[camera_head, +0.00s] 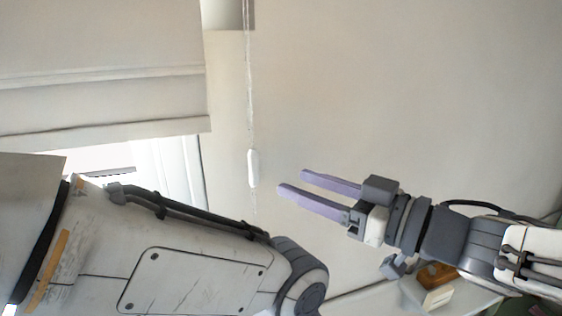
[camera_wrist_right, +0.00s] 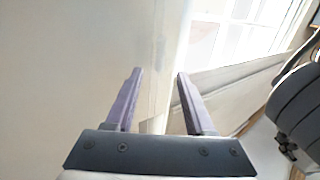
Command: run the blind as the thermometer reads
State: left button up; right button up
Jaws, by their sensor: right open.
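The pale fabric blind (camera_head: 100,85) hangs partly lowered over the window at the upper left of the head view. Its thin cord (camera_head: 249,85) hangs beside it along the wall, with a white elongated pull (camera_head: 253,168) on it. My right gripper (camera_head: 291,181) is open and empty, its purple fingers pointing left toward the pull, just right of it and apart from it in the picture. In the right wrist view the open fingers (camera_wrist_right: 158,73) show, with a faint pale line between them that may be the cord. My left gripper is out of view. I cannot make out a thermometer reading.
A pale shelf or tabletop at the lower right bears a brown and white object (camera_head: 436,274), partly behind my right arm. My other arm fills the lower left. The bright window (camera_wrist_right: 235,40) shows in the wrist view. The wall around the cord is bare.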

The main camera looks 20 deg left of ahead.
aim_at(258, 169)
jog(key=b+x, duration=0.6)
jog(key=x, duration=0.4)
jog(key=shift+a, duration=0.15)
grip_shut()
dwell(1.4)
